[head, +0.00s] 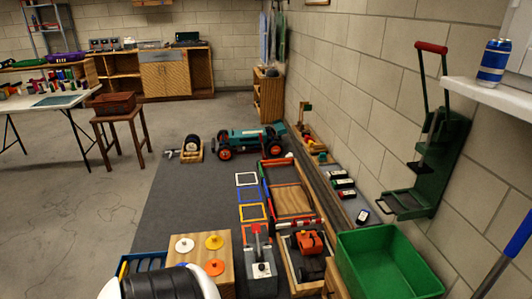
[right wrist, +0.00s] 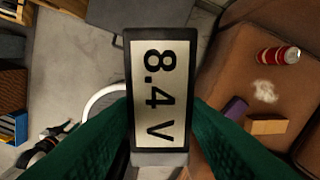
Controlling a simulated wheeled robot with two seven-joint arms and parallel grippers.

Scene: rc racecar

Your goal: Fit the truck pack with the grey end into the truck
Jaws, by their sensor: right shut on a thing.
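In the right wrist view my right gripper (right wrist: 160,112), with green fingers, is shut on a dark pack (right wrist: 128,75). The pack has a white label reading "8.4 V" and a greyish lower end (right wrist: 160,158). A teal vehicle with orange wheels (head: 252,141) stands on the dark mat in the head view. A smaller orange-red vehicle (head: 307,243) sits in a wooden frame nearer to me. I cannot tell which is the truck. Several dark packs with white labels (head: 342,183) lie along the right wall. My left gripper is not in view.
A green bin (head: 390,272) stands front right, near a green wall-mounted press (head: 430,150). A wooden block with coloured discs (head: 200,250) is in front. A red can (right wrist: 278,54) lies on a brown surface (right wrist: 225,75). The grey floor at left is partly open.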

